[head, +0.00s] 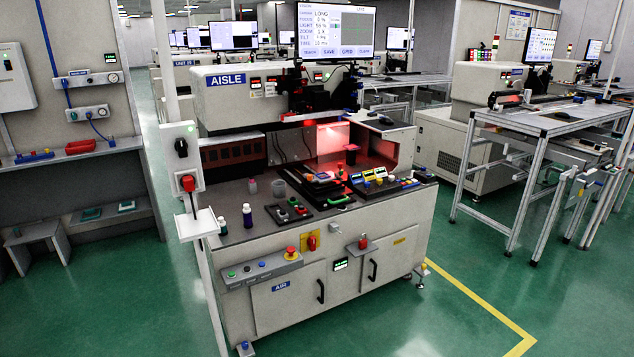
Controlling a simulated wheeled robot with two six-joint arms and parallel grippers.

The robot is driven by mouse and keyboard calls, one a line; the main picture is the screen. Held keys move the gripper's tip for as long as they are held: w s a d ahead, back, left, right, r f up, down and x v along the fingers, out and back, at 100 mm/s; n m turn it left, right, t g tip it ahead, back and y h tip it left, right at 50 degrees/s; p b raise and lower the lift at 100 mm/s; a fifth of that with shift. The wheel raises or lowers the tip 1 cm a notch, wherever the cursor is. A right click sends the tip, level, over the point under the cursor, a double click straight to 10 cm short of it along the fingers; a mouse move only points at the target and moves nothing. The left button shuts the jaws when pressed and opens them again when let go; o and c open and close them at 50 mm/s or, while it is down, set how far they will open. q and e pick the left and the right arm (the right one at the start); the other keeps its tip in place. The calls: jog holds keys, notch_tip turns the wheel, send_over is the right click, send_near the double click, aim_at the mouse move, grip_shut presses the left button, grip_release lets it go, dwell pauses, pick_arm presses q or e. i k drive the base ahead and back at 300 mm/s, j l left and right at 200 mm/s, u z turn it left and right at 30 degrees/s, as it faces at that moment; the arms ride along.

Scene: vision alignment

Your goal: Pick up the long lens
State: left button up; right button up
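No gripper of mine shows in the head view. A vision alignment machine (300,250) with an AISLE label stands in the middle, some distance ahead. A dark upright cylinder with a red top (351,155) stands under the red-lit hood. I cannot tell which item is the long lens; the parts are too small. The screen (337,33) above the machine has a line reading LONG.
A post with a red switch (189,183) rises in front at left. Frame tables (540,125) stand at right. Green floor (480,290) is clear in front at right.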

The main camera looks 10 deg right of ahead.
aim_at(247, 217)
jog(key=i+l+u, duration=0.2)
jog(key=i, duration=0.9)
jog(key=j, duration=0.1)
